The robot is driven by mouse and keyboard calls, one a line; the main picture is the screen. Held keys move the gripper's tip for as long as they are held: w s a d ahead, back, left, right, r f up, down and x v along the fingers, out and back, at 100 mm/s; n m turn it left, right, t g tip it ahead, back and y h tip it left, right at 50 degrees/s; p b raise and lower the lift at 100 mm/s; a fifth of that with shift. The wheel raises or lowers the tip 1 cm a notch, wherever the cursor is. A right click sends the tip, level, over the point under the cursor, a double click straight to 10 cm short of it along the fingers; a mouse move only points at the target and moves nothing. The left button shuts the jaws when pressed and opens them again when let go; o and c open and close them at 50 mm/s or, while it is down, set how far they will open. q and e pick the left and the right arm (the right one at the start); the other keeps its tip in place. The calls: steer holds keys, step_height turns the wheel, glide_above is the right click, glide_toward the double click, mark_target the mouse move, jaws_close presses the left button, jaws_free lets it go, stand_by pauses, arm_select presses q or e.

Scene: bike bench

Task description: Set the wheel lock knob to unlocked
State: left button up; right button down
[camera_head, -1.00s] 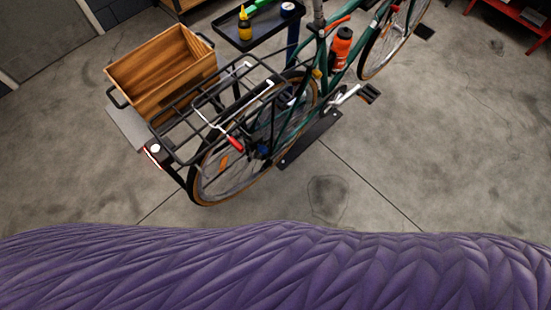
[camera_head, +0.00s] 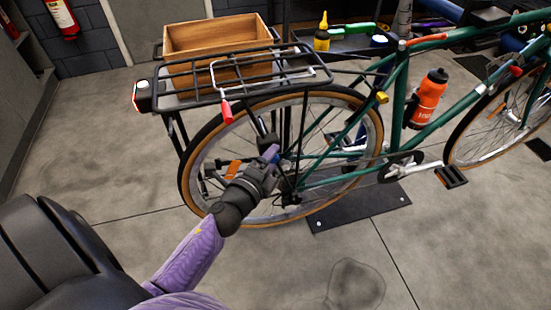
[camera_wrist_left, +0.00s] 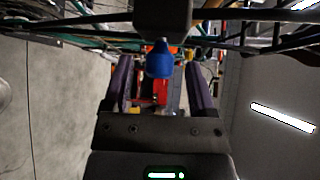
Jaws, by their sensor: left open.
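The blue wheel lock knob (camera_wrist_left: 159,62) shows in the left wrist view, in front of my left gripper (camera_wrist_left: 160,88) and between the lines of its two purple fingers. The fingers are apart, and I see no contact with the knob. In the head view my left gripper (camera_head: 270,158) is at the rear wheel (camera_head: 196,160) of the green bike, near the hub. The knob's setting cannot be read. My right gripper is not in view.
A black rear rack (camera_head: 185,92) is above the gripper, with a red-tipped lever (camera_head: 227,111) hanging from its side. An orange bottle (camera_head: 428,98) is on the frame. The floor in front is clear.

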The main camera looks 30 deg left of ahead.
arm_select(q)
steer(key=shift+w+f, duration=0.15)
steer(key=shift+w, duration=0.65)
jaws_close()
stand_by(0.9)
